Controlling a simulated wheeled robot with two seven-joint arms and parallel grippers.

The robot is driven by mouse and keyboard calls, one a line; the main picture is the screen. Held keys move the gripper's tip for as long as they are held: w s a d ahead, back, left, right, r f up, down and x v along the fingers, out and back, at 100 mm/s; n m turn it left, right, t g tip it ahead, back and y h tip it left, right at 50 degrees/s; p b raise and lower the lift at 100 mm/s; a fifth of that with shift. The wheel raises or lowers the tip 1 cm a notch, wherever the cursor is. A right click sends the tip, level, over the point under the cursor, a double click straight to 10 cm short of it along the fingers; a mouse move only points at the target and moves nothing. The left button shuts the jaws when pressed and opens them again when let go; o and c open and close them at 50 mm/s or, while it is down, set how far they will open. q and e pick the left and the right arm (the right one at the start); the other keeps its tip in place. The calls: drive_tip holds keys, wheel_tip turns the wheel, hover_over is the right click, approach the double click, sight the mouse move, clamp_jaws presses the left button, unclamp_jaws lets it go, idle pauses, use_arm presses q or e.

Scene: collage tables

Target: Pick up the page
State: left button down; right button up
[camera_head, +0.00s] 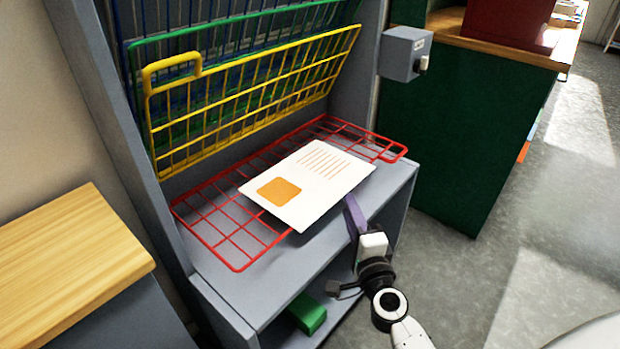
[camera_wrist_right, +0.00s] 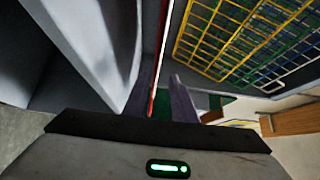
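The page (camera_head: 318,188) is a white sheet with orange lines and an orange square. It lies on the lowered red wire rack (camera_head: 217,225), its near right edge toward my right gripper. My right gripper (camera_head: 352,208) is beside that edge in the head view, with a purple finger close to the page; contact cannot be told. In the right wrist view, the two purple fingers of my right gripper (camera_wrist_right: 164,88) stand apart. A thin white and red edge-on strip runs up from between them, probably page and rack. My left gripper is not in view.
A yellow wire rack (camera_head: 250,100) is tilted up behind the page, with green and blue racks behind it. A grey switch box (camera_head: 400,55) is on the right post. A green block (camera_head: 307,313) sits on the lower shelf. A wooden top (camera_head: 65,260) stands at left.

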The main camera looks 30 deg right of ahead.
drive_tip(key=x, duration=0.4)
drive_tip(key=shift+w+d+f, duration=0.2)
drive_tip(key=shift+w, duration=0.05)
drive_tip(key=shift+c, duration=0.4)
clamp_jaws()
drive_tip(key=shift+r, duration=0.15)
